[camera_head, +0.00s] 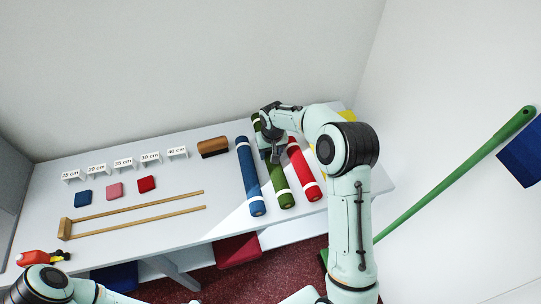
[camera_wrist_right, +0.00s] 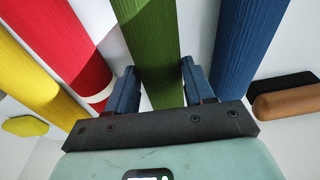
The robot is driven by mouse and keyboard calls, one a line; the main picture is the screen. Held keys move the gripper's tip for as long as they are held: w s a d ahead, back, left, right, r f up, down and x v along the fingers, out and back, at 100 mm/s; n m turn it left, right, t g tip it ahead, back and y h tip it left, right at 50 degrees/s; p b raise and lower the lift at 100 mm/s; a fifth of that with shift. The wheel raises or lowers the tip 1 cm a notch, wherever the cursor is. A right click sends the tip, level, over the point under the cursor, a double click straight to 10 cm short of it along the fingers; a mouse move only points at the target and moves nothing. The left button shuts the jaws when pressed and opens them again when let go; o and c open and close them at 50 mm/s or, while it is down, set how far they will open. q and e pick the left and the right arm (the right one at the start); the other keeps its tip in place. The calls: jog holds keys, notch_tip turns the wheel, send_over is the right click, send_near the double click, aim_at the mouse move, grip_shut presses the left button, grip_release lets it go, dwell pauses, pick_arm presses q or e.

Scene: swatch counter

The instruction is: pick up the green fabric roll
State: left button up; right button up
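The green fabric roll (camera_head: 280,182) lies on the table between a blue roll (camera_head: 249,175) and a red roll (camera_head: 303,170), with white bands near its ends. My right gripper (camera_head: 272,152) is over the middle of the green roll and hides part of it. In the right wrist view, the green roll (camera_wrist_right: 155,40) runs between the two blue fingers of my right gripper (camera_wrist_right: 160,82). The fingers are apart, with a small gap showing on the left side of the roll.
A yellow roll (camera_wrist_right: 30,75) lies beyond the red one. A brown block (camera_head: 213,147), labelled stands, small swatches and a wooden two-rod frame (camera_head: 65,229) occupy the table's left side. A long green pole (camera_head: 455,175) leans at the right.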

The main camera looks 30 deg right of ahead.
aim_at(271, 152)
jog(key=shift+w, duration=0.1)
jog(key=c, duration=0.7)
pick_arm(q)
jog(key=shift+w+r+p, duration=0.65)
jog(key=shift+w+r, duration=0.25)
jog(key=shift+w, duration=0.2)
pick_arm(e)
jog(key=shift+o, duration=0.2)
notch_tip(271, 152, up, 20)
